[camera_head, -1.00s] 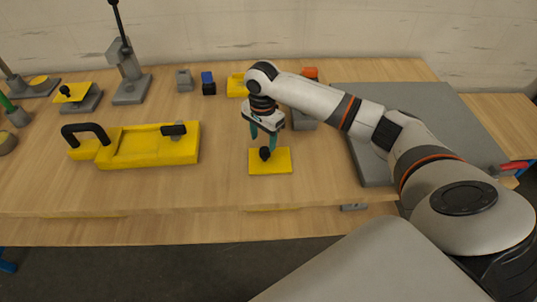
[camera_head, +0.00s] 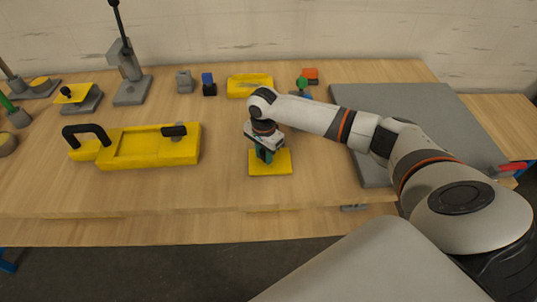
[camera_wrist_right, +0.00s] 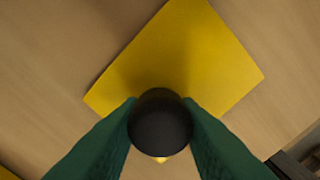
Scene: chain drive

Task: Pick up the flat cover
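The flat cover (camera_head: 271,169) is a thin yellow square plate lying on the wooden table. Its round black knob is hidden by my right gripper (camera_head: 264,157) in the head view. In the right wrist view, the yellow plate (camera_wrist_right: 185,60) lies below, with the black knob (camera_wrist_right: 160,122) between the two green fingers of the right gripper (camera_wrist_right: 160,105). The fingers touch the knob on both sides, so the gripper looks shut on it. The plate looks flat on the table. My left gripper is not in view.
A yellow housing (camera_head: 150,148) with a black handle stands left of the cover. A grey slab (camera_head: 420,115) lies to the right. Small blocks, a yellow tray (camera_head: 249,86) and a lever stand (camera_head: 131,90) line the back. The table in front of the cover is clear.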

